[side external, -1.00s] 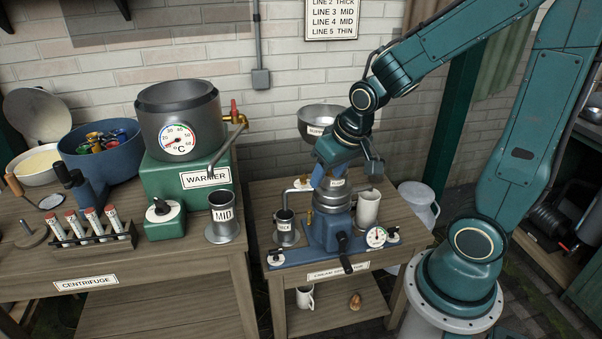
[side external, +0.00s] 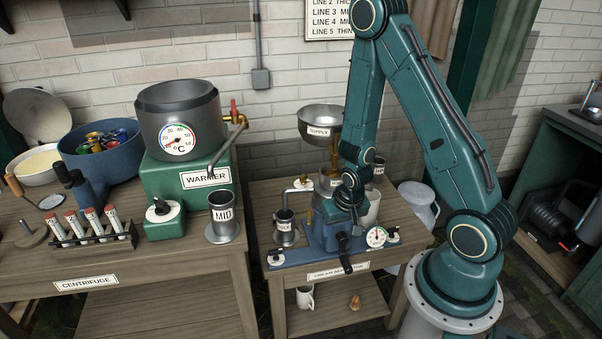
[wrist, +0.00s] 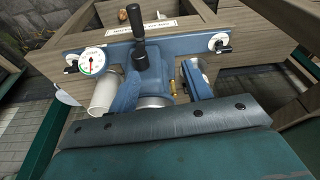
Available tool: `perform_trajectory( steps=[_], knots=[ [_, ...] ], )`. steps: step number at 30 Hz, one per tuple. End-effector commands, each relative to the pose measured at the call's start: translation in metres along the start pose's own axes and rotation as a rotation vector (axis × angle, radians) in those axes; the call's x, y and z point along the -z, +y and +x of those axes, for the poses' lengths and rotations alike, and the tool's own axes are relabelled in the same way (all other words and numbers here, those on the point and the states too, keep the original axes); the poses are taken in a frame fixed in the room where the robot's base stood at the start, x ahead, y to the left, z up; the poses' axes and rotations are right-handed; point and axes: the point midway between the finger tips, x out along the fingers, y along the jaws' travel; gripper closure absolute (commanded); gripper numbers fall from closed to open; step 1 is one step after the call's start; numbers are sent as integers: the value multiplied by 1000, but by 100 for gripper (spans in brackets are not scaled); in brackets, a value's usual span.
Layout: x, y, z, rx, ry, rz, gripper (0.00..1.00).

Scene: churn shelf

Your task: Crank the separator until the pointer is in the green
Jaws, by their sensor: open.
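The blue cream separator (side external: 318,238) stands on the small wooden table. Its dark crank handle (side external: 342,240) hangs at the front; in the wrist view the crank (wrist: 138,25) sticks out near the table edge. The round white dial (side external: 376,237) is right of the crank and shows at left in the wrist view (wrist: 91,61). It has a green part, but I cannot read where the pointer stands. My gripper (side external: 351,200) is open, low over the separator, above and behind the crank and apart from it.
The supply bowl (side external: 320,118) stands behind the separator. A small metal cup (side external: 285,226) is at its left and a pale cup (side external: 372,208) at its right, close to my arm. The warmer (side external: 188,180) and the MID cup (side external: 222,215) are on the left table.

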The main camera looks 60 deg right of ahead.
Motion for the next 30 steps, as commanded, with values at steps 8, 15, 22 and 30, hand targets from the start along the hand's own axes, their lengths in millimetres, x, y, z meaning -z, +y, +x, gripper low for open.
perform_trajectory(
  steps=[8, 15, 22, 30],
  knots=[
    [-32, 24, 47, -29, -35, 77, 51],
    [-47, 33, 64, -38, -44, 110, 51],
    [-48, 34, 66, -38, -43, 113, 51],
    [-48, 34, 69, -39, -44, 112, 51]
  ],
)
